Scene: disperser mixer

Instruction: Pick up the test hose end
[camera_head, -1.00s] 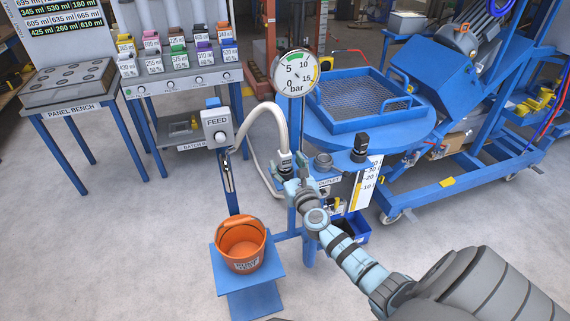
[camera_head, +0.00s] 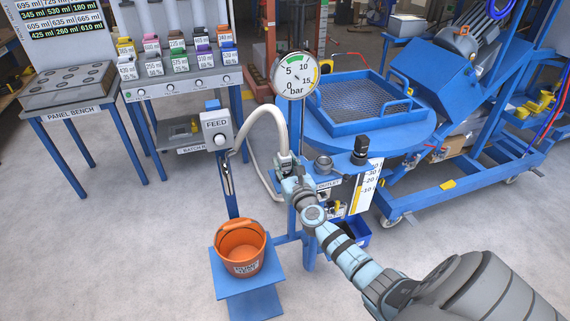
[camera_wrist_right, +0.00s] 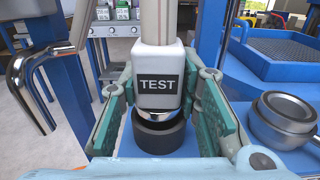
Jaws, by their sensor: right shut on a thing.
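The test hose end is a white block labelled TEST (camera_wrist_right: 159,85) with a metal ring below it and a pale hose above. In the head view, the hose end (camera_head: 284,160) is at the right foot of the hose arch (camera_head: 268,113). My right gripper (camera_head: 287,176) is shut on it, with green pads on both sides in the wrist view (camera_wrist_right: 158,105). A dark round socket (camera_wrist_right: 158,131) is directly under the metal ring. I cannot tell whether they touch. My left gripper is not in view.
A pressure gauge (camera_head: 296,75) stands just above the hose end. The FEED box (camera_head: 217,130) and a bent metal pipe (camera_wrist_right: 28,75) are to the left. An orange bucket (camera_head: 240,250) sits on a low blue stand. A metal round fitting (camera_wrist_right: 284,118) is close on the right.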

